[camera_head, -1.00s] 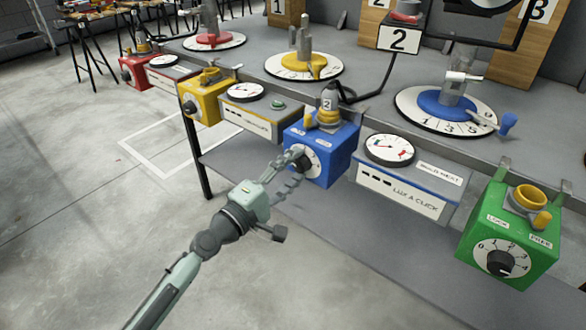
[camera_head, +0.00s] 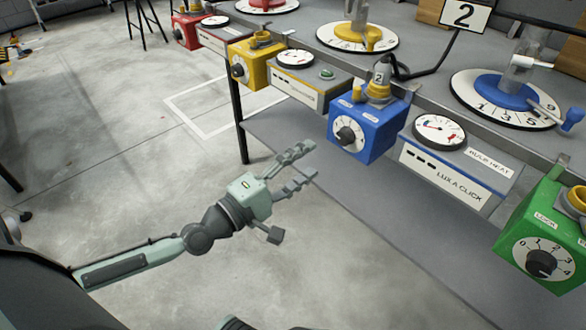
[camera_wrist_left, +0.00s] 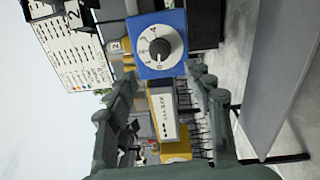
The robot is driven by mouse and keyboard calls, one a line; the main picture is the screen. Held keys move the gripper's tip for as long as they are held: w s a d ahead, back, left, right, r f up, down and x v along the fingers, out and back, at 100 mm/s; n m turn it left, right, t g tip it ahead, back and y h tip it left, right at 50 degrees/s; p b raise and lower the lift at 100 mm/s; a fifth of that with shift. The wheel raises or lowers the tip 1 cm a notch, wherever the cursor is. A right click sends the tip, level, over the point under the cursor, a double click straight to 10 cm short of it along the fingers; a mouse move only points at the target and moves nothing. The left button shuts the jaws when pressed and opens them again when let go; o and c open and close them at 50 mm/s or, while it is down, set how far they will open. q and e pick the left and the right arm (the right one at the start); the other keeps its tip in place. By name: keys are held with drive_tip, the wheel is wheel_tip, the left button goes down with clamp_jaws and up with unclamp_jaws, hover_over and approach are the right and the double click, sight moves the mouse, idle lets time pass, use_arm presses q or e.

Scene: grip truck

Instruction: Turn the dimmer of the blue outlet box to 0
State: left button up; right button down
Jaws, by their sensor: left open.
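The blue outlet box (camera_head: 368,128) hangs on the front edge of the bench in the head view. Its black dimmer knob (camera_head: 346,135) sits on a white dial on the front face; the dial numbers are too small to read surely. The box also shows in the left wrist view (camera_wrist_left: 160,42), turned sideways, with its knob (camera_wrist_left: 160,49) uncovered. A plug marked 2 (camera_head: 380,75) stands in the box's yellow socket. My left gripper (camera_head: 308,161) is open and empty, to the left of the box and apart from it.
A yellow box (camera_head: 256,62) hangs to the left and a green box (camera_head: 545,240) to the right. A meter unit (camera_head: 447,180) sits beside the blue box. The lower shelf (camera_head: 330,175) lies below.

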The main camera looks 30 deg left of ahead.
use_arm(q)
drive_tip(key=shift+v, duration=1.35)
drive_tip(key=s+a+f+m+g+y, duration=0.15)
drive_tip(key=f+m+g, duration=0.3)
drive_tip(key=f, duration=0.75)
drive_tip(key=s+f+m+g+y, duration=0.1)
drive_tip(key=s+f+m+g, duration=0.15)
drive_tip(key=f+m, duration=0.7)
drive_tip(key=s+a+f+m+g+y, duration=0.1)
drive_tip(key=s+a+f+g+y, duration=0.1)
drive_tip(key=s+f+g, duration=0.2)
drive_tip(key=s+a+f+m+g+y, duration=0.1)
drive_tip(key=s+a+f+g+y, duration=0.2)
drive_tip(key=s+f, duration=0.7)
wheel_tip(320, 180, down, 8)
drive_tip(key=shift+r+m+g, duration=0.15)
drive_tip(key=shift+m+g, duration=0.15)
drive_tip(key=shift+g, duration=0.3)
